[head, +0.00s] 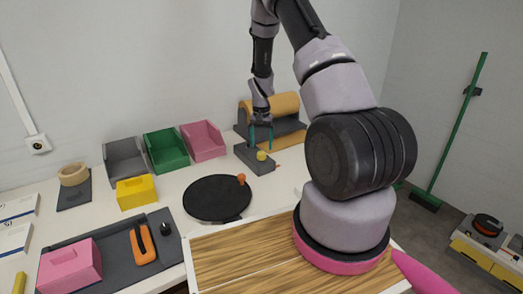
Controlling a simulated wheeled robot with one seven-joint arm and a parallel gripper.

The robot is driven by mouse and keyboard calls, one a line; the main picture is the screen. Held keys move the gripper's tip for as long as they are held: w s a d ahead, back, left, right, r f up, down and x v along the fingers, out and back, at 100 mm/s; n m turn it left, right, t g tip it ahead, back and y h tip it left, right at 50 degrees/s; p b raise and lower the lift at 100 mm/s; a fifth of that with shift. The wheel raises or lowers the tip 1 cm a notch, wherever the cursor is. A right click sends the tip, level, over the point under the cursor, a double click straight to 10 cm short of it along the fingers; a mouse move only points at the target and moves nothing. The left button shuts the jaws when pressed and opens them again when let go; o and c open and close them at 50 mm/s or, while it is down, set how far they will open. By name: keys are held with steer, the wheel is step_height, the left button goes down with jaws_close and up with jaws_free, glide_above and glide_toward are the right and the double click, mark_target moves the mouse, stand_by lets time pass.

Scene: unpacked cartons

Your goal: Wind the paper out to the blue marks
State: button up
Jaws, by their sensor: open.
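A tan paper roll (283,104) sits in a dark grey stand (243,122) at the back of the table. A strip of tan paper (285,142) lies in front of it. A low dark grey block (246,155) with a yellow knob (262,155) stands in front of the stand. My gripper (261,146) points down over this block, its two teal fingers apart. The fingertips are close to the yellow knob; I cannot tell if they touch it. I cannot make out the blue marks; my gripper and arm hide part of this area.
A black round disc (210,200) with an orange knob (241,178) lies left of the block. Grey (124,162), green (166,151) and pink (203,141) bins stand at the back. A wooden board (240,255) fills the front. The white table between is partly clear.

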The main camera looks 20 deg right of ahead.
step_height(320, 180, up, 7)
stand_by(0.3)
step_height(320, 180, up, 14)
steer(key=t, duration=0.2)
glide_above(261, 153)
steer(key=s+a, duration=0.3)
steer(key=s, duration=0.1)
steer(key=s+a+r+t+y, duration=0.1)
steer(key=s+a+r, duration=0.1)
steer(key=s+r, duration=0.6)
steer(key=s+a+r+n+t, duration=0.1)
steer(key=s+a+r+t, duration=0.1)
steer(key=s+r, duration=0.4)
steer(key=s+a+r+n+t+y, duration=0.1)
steer(key=s+r, duration=0.5)
steer(key=s, duration=0.6)
steer(key=shift+s+a+r+t, duration=0.15)
steer(key=shift+s+a+t, duration=0.2)
steer(key=shift+a+t, duration=0.35)
steer(key=shift+a, duration=0.1)
